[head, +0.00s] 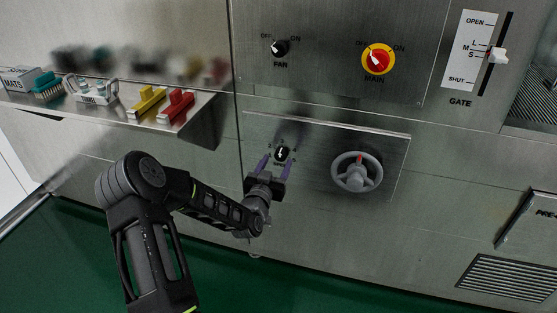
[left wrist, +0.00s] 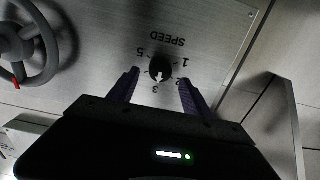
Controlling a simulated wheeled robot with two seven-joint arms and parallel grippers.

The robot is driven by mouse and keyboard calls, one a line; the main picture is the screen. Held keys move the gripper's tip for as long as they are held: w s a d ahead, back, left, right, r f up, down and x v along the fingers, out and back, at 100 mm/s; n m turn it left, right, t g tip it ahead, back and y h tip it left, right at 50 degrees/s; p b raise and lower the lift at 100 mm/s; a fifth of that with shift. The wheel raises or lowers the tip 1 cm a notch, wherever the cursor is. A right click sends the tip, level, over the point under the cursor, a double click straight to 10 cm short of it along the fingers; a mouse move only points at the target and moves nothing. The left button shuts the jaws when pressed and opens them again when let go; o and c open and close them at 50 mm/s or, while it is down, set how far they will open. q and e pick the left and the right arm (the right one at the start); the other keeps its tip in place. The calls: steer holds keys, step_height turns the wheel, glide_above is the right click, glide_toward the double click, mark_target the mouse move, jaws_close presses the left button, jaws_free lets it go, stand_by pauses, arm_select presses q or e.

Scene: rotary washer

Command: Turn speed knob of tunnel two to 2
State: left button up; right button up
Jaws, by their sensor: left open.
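The black speed knob (head: 282,153) sits on a steel panel left of the handwheel. It shows larger in the left wrist view (left wrist: 160,68), upside down, with the word SPEED and digits around it; its white pointer is toward the 3. My left gripper (head: 278,160) is open, its two purple fingers reaching toward the panel at either side of the knob. In the left wrist view the fingers (left wrist: 159,78) also lie on either side of it, with gaps showing. Contact with the knob is not visible. My right gripper is out of view.
A grey handwheel (head: 357,172) with a red mark is right of the knob. Above are the FAN knob (head: 280,48), the red and yellow MAIN switch (head: 378,59) and the GATE slider (head: 497,56). A shelf (head: 205,108) with brushes and handles juts out at left.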

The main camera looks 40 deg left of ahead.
mark_target(281, 155)
arm_select(q)
steer(key=shift+x, duration=1.45)
steer(key=shift+c, duration=0.6)
jaws_close()
